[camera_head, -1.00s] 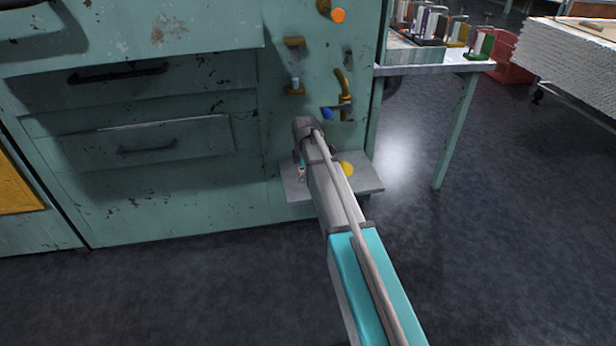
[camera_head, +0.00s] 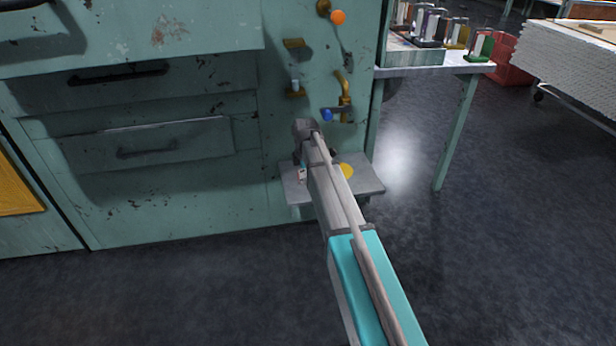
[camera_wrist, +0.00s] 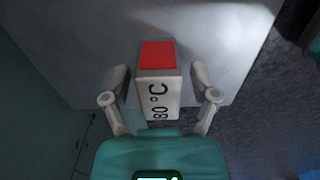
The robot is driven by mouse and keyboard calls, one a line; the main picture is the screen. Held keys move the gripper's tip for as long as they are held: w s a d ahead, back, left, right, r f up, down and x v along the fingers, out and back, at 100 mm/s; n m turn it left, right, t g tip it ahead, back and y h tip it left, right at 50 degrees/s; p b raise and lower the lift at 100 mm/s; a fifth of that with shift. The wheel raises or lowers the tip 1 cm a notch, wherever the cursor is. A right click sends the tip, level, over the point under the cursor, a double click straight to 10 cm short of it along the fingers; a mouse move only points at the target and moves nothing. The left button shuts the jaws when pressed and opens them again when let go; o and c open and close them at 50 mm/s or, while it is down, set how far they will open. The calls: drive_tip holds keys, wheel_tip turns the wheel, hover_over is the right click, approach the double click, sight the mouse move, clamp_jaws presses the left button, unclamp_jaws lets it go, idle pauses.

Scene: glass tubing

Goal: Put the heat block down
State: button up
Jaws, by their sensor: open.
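The heat block (camera_wrist: 158,98) is a white block with a red end and the marking "80 °C". In the wrist view it sits between the two fingers of my gripper (camera_wrist: 160,80), over the grey shelf (camera_wrist: 225,55). The fingers are open, with a gap on each side of the block. In the head view my arm reaches down to the shelf (camera_head: 370,183) on the green cabinet and hides much of it. A small pale and red piece (camera_head: 302,174) shows left of the arm; I cannot tell if it is the block.
Above are a blue-handled valve (camera_head: 328,115) and an orange knob (camera_head: 338,17) on the cabinet (camera_head: 215,215). A side table (camera_head: 425,70) with several clamps stands to the right. The floor in front is clear.

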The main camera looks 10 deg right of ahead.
drive_tip(key=shift+r, duration=0.15)
wheel_tip(320, 180, up, 12)
drive_tip(key=p, duration=1.2)
idle(0.5)
drive_tip(key=shift+s, duration=0.4)
drive_tip(key=s+m, duration=1.8)
drive_tip(key=s, duration=0.9)
drive_tip(key=shift+s, duration=0.25)
